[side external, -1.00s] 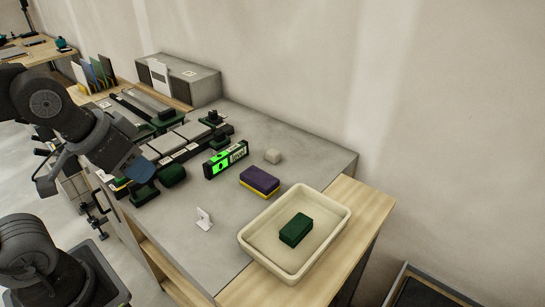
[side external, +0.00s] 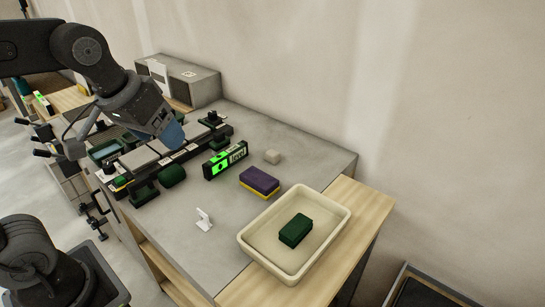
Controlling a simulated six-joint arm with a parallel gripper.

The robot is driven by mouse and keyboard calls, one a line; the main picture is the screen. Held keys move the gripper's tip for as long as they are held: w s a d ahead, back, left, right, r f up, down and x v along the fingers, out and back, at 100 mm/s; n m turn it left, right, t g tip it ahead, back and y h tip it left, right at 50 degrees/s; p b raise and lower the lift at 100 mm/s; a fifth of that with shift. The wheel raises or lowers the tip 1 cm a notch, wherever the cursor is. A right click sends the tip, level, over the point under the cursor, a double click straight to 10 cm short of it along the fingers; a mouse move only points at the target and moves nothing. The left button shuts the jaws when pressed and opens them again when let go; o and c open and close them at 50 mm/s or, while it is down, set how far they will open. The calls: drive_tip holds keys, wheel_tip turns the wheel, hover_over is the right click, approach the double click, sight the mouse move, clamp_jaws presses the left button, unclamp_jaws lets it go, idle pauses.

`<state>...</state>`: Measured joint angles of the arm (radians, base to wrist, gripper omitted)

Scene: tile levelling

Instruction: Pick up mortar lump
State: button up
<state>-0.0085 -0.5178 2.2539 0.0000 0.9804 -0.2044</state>
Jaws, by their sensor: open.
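The gap between the fingers is hard to make out from this side, and nothing shows held there.
A black and green level (side external: 226,160) stands between my gripper and the lump. The sponge (side external: 260,181) lies in front of the lump. A cream tray (side external: 341,219) holds a green block (side external: 296,230). Grey tiles (side external: 138,158) lie at left. The worktop right of the lump is clear.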

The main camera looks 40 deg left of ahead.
drive_tip(key=w+r+n+g, duration=0.1)
drive_tip(key=w+r+n, duration=0.25)
drive_tip(key=w, duration=0.75)
drive_tip(key=n+g, duration=0.4)
drive_tip(key=n, duration=0.8)
hover_over(273, 152)
wheel_tip(273, 152, down, 15)
wheel_tip(273, 152, down, 14)
drive_tip(key=shift+a+r, duration=0.1)
drive_tip(key=shift+c, duration=0.4)
drive_tip(key=c, duration=1)
